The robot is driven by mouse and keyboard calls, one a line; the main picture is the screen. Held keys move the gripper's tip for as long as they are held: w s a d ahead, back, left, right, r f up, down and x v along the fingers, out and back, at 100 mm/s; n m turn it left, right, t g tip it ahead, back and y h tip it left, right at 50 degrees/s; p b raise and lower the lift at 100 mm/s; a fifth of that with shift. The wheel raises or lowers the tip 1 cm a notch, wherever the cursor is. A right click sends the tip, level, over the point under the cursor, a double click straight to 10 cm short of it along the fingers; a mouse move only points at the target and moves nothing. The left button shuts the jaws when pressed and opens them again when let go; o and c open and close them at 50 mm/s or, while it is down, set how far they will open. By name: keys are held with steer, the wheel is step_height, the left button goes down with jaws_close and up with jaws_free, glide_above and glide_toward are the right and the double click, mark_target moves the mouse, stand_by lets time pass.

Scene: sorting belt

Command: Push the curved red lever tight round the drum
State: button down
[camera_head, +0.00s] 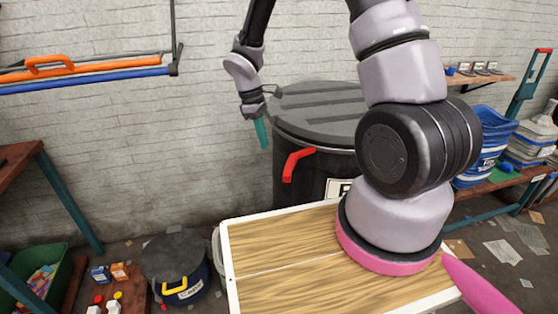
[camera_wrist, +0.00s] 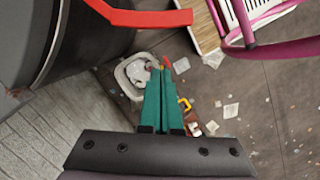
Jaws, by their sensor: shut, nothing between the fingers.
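The big dark drum (camera_head: 300,185) with a ridged lid stands against the wall behind my wooden deck; it fills the upper left of the wrist view (camera_wrist: 85,40). The curved red lever (camera_head: 292,166) is on the drum's near side, below the lid's edge. In the wrist view the red lever (camera_wrist: 145,18) sticks out from the drum's side, its free end away from the wall of the drum. My gripper (camera_head: 264,146) has teal fingers, shut and empty, left of the lever and pointing down. In the wrist view the fingertips (camera_wrist: 166,66) look apart from the lever.
A smaller dark drum (camera_head: 175,258) with a yellow handle stands on the floor at lower left. A rack with orange and blue bars (camera_head: 90,70) hangs on the wall. Blue bins (camera_head: 485,145) stand on the right. The space left of the big drum is open.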

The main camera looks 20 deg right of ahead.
steer(key=s+d+f, duration=0.2)
steer(key=d+f, duration=0.2)
steer(key=f, duration=0.2)
steer(key=shift+s+f, duration=0.3)
steer(key=shift+s, duration=0.1)
steer(key=shift+d, duration=0.1)
